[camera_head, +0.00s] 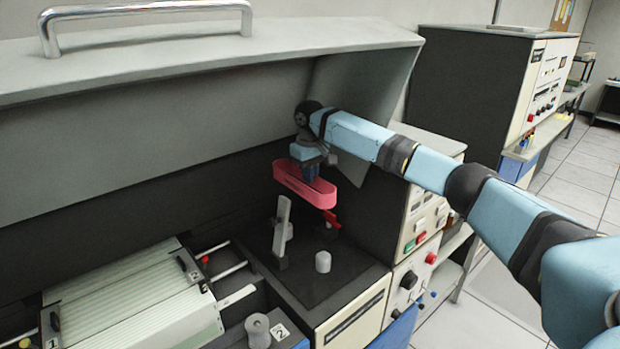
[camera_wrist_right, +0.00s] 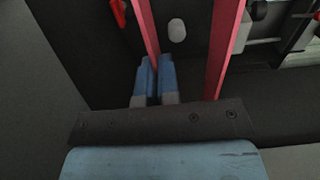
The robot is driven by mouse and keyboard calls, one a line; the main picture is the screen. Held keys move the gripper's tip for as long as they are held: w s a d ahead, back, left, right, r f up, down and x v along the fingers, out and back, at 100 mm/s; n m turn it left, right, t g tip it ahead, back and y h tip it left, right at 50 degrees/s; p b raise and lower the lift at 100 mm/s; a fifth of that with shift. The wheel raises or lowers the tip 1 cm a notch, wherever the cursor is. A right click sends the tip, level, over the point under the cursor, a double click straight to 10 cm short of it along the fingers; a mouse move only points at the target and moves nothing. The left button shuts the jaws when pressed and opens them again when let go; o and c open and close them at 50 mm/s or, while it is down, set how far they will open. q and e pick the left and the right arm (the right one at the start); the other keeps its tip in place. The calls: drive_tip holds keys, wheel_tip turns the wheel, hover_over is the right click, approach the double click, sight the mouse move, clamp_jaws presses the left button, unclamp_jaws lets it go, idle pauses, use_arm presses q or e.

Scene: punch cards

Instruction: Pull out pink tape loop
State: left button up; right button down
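The pink tape loop (camera_head: 290,181) is a long oval band, held up in the air above the dark panel in the head view. In the right wrist view its two long sides run away from me, and the far right side (camera_wrist_right: 224,50) stands apart from the fingers. My right gripper (camera_head: 311,173) reaches into the loop from above. In the wrist view the blue fingertips (camera_wrist_right: 156,68) are close together, with the loop's left side (camera_wrist_right: 145,25) running in between them. My left gripper is in neither view.
Below the loop is a dark panel (camera_head: 318,285) with a grey upright lever (camera_head: 281,228), a pale knob (camera_head: 323,262) and a red part (camera_head: 331,219). A raised grey lid (camera_head: 200,60) overhangs from above. A ribbed card tray (camera_head: 130,300) lies at lower left.

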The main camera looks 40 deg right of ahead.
drive_tip(key=shift+r, duration=1.75)
drive_tip(key=shift+f, duration=0.1)
